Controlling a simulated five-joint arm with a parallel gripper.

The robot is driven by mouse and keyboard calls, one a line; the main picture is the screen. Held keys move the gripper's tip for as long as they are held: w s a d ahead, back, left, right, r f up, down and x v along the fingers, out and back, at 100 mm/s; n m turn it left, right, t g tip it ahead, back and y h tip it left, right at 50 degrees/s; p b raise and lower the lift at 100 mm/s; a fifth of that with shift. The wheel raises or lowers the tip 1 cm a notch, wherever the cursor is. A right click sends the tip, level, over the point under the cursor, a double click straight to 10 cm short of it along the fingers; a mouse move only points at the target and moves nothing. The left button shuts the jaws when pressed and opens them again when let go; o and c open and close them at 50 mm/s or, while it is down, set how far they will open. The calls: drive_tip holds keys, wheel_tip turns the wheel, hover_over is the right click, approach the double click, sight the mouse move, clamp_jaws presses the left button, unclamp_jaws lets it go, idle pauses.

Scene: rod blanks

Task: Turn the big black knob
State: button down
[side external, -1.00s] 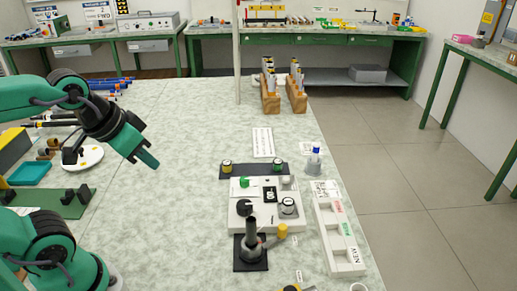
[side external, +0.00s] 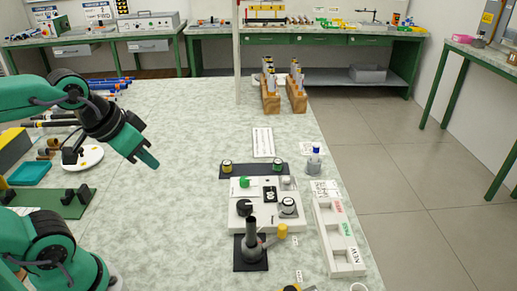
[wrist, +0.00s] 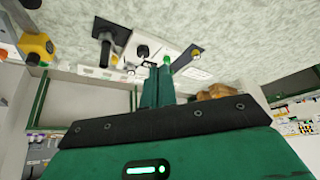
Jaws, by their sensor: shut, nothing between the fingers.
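The big black knob (side external: 244,207) sits on the left front of a white control box (side external: 264,219) on the bench. It also shows in the wrist view (wrist: 142,50), just above the fingertips in the picture but well apart from them. My gripper (side external: 149,160) hangs in the air to the left of the box, clear of everything. Its green fingers are together in the wrist view (wrist: 158,72) and hold nothing. The box also carries a small green knob (side external: 244,182), a silver dial (side external: 288,205) and a dark display (side external: 270,194).
A black stand with an upright dark post (side external: 251,240) is close in front of the black knob. A white labelled tray (side external: 338,237) lies to the right. A dark strip with yellow and green posts (side external: 254,171) lies behind. The bench between gripper and box is clear.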

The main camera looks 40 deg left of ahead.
drive_tip(key=c, duration=1.6)
unclamp_jaws()
drive_tip(key=o, duration=0.7)
drive_tip(key=shift+w+m, duration=0.35)
drive_tip(key=shift+m, duration=0.05)
drive_tip(key=shift+w+d+m+g, duration=0.2)
drive_tip(key=shift+w+m+g, duration=0.1)
drive_tip(key=shift+w+m, duration=0.5)
drive_tip(key=w+d+f+m+g, duration=0.1)
drive_tip(key=w+f+m, duration=0.3)
drive_tip(key=m, duration=0.4)
drive_tip(key=w+d+f+m+g, duration=0.2)
drive_tip(key=w+d+f+m, duration=0.1)
drive_tip(key=w+m, duration=0.4)
drive_tip(key=w+d+f+m+g, duration=0.1)
drive_tip(key=w+d+f+m, duration=0.1)
drive_tip(key=w+f+m, duration=0.3)
drive_tip(key=shift+w+d+f+m+g, duration=0.1)
drive_tip(key=shift+d+m+g, duration=0.1)
drive_tip(key=shift+m, duration=0.7)
drive_tip(key=shift+w+d+m+g, duration=0.1)
drive_tip(key=shift+m+g, duration=0.1)
drive_tip(key=shift+m, duration=0.7)
drive_tip(key=shift+w+d+f+m, duration=0.15)
drive_tip(key=shift+w+f+m, duration=0.05)
drive_tip(key=shift+f+m, duration=0.25)
